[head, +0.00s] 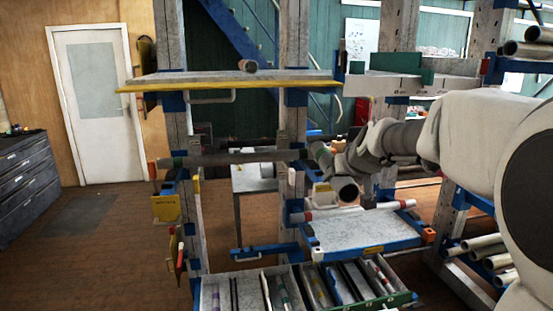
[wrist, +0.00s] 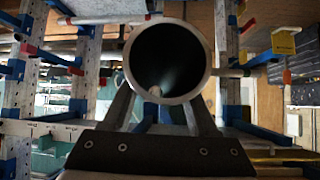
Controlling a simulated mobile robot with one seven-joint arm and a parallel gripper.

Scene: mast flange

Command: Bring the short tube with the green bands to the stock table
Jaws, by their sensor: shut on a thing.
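My gripper (wrist: 160,108) is shut on a short, wide grey tube. In the wrist view the tube's open end (wrist: 207,62) faces the camera between the two fingers. In the head view the tube (head: 347,189) is held in the air in front of the rack, its open end toward me. A small grey table (head: 250,184) stands beyond the rack posts. A low blue-edged table with a pale top (head: 365,232) stands nearer, below and right of the held tube. Which one is the stock table is not marked legibly.
A long dark tube (head: 235,158) lies across the rack arms left of my gripper. A shelf with a yellow edge (head: 230,86) is above. A divided bin (head: 245,293) with banded tubes is below. Pipes (head: 483,242) are stacked at right. The floor at left (head: 130,225) is clear.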

